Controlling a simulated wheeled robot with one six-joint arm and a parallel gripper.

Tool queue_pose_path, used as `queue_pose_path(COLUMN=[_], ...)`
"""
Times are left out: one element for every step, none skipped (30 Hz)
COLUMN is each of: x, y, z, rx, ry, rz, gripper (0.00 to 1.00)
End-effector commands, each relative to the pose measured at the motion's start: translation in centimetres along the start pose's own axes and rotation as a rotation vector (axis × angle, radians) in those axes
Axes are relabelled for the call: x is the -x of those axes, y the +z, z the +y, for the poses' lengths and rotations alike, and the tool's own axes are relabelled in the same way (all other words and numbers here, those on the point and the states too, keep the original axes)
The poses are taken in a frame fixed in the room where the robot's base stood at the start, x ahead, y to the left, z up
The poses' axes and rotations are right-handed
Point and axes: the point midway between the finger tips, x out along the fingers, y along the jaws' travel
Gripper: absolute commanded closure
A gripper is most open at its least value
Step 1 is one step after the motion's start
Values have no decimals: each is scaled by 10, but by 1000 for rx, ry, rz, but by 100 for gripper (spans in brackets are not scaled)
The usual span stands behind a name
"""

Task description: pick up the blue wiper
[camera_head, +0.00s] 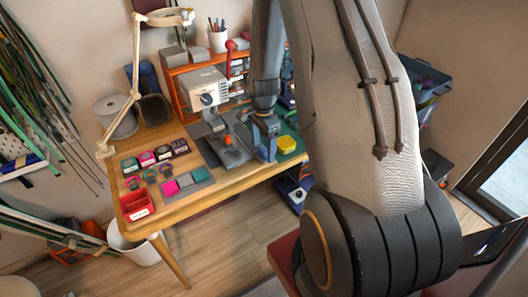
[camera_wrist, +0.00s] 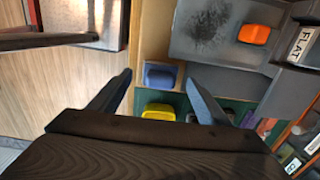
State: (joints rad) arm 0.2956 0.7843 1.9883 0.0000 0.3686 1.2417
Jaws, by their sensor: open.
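A blue block-like thing, which looks like the blue wiper (camera_wrist: 160,76), sits in a pale-edged spot near the table edge in the wrist view. My gripper (camera_wrist: 159,78) is open, with one finger on each side of it in the picture. No contact with the fingers shows, and the height gap between them is unclear.
A yellow container (camera_wrist: 158,112) stands close to the wiper on a green mat, and shows in the head view (camera_head: 287,144). An orange block (camera_wrist: 254,34) lies on a grey plate (camera_wrist: 202,42). A white machine (camera_head: 205,90) stands behind; a red tray (camera_head: 137,205) is at the left corner.

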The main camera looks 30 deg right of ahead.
Motion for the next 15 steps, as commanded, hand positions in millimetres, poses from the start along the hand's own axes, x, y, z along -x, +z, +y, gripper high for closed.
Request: queue_pose_path(x=[-5, -7, -10, -12, -13, -14, -14, -14, -15, -15, -15, -14, -14, -14, -14], y=[0, 0, 0, 0, 0, 0, 0, 0, 0, 0, 0, 0, 0, 0, 0], z=[1, 1, 1, 1, 0, 0, 0, 0, 0, 0, 0, 0, 0, 0, 0], rx=[0, 0, 0, 1, 1, 1, 1, 1, 1, 1, 1, 1, 1, 1, 1], ry=[2, 2, 2, 2, 1, 0, 0, 0, 0, 0, 0, 0, 0, 0, 0], rz=[-1, -1, -1, -1, 0, 0, 0, 0, 0, 0, 0, 0, 0, 0, 0], gripper=[30, 30, 30, 30, 30, 30, 30, 30, 30, 30, 30, 30, 30, 35, 42])
